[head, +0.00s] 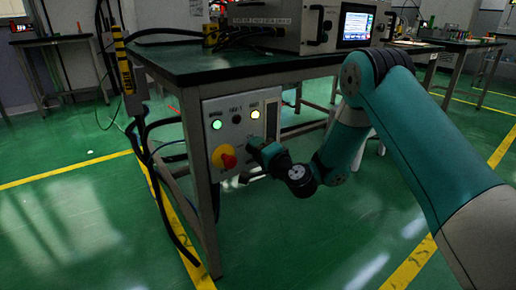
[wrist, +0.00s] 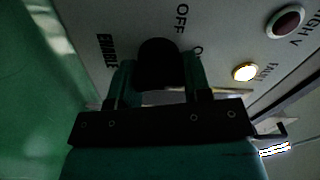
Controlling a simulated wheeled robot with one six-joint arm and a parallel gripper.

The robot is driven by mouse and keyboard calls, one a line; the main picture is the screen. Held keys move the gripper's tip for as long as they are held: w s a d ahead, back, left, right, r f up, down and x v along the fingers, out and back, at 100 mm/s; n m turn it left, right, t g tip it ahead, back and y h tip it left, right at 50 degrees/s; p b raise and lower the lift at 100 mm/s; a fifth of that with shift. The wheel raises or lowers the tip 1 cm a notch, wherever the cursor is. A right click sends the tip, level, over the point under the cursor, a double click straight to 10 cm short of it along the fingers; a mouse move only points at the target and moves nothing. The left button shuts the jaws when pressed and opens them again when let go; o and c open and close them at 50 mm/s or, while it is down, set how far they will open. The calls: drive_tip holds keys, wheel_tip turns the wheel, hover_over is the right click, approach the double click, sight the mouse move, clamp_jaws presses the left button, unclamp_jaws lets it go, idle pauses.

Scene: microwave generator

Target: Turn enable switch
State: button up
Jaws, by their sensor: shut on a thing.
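The enable switch (wrist: 158,60) is a black knob on the grey control panel (wrist: 225,35). The words OFF and ENABLE and part of another label are printed around it. In the wrist view my gripper (wrist: 160,78) has one finger on each side of the knob and is shut on it. In the head view my gripper (head: 259,147) reaches the right part of the panel (head: 213,108) from the front, and the knob is hidden behind it. I cannot tell exactly which mark the knob points to.
A red and yellow emergency button (head: 227,159) sits left of my gripper. A green lamp (head: 217,125) and a yellow fault lamp (wrist: 245,72) are lit; a dark red lamp (wrist: 286,22) is nearby. The table (head: 185,72) carries a generator box (head: 285,25). Table legs stand close by.

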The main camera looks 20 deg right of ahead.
idle(0.4)
drive_tip(key=o, duration=0.9)
